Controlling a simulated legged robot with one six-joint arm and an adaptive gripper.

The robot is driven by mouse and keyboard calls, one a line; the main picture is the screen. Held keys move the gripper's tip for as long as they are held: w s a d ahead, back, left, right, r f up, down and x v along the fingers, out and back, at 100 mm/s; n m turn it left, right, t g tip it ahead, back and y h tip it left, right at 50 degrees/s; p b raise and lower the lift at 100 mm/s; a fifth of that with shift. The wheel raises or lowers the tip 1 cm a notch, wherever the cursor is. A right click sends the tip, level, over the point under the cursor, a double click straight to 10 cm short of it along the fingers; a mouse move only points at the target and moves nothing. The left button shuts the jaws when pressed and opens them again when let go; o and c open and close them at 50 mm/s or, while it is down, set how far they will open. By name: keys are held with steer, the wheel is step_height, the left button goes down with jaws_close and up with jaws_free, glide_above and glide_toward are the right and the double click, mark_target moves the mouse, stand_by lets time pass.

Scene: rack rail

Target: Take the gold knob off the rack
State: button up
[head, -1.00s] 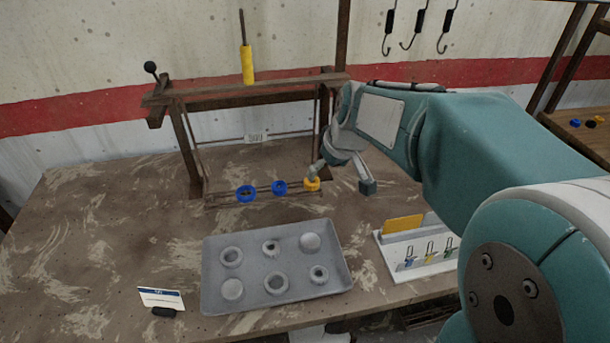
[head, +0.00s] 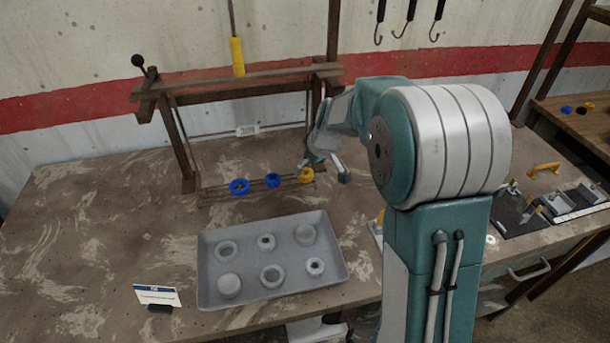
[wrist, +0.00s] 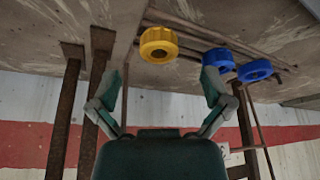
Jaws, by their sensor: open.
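The gold knob (head: 306,175) is at the right end of a low rack of thin rails (head: 215,196) on the bench. Two blue knobs (head: 239,187) (head: 272,181) sit to its left on the same rails. My gripper (head: 323,171) is open beside the gold knob, with one finger close to it and the other off to the right. In the wrist view the gold knob (wrist: 158,45) lies between the lines of my open fingers (wrist: 160,74), beyond their tips. Nothing is held. Whether a finger touches the knob cannot be told.
A grey tray (head: 207,290) with several round grey pieces stands in front of the rack. A brown frame (head: 184,150) rises behind the rails, close to my gripper. A small card (head: 157,295) stands at the front left. The left of the bench is clear.

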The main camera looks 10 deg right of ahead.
mark_target(306, 174)
steer(key=x, duration=0.4)
steer(key=shift+f, duration=0.1)
steer(key=c, duration=1.2)
steer(key=shift+c, duration=0.2)
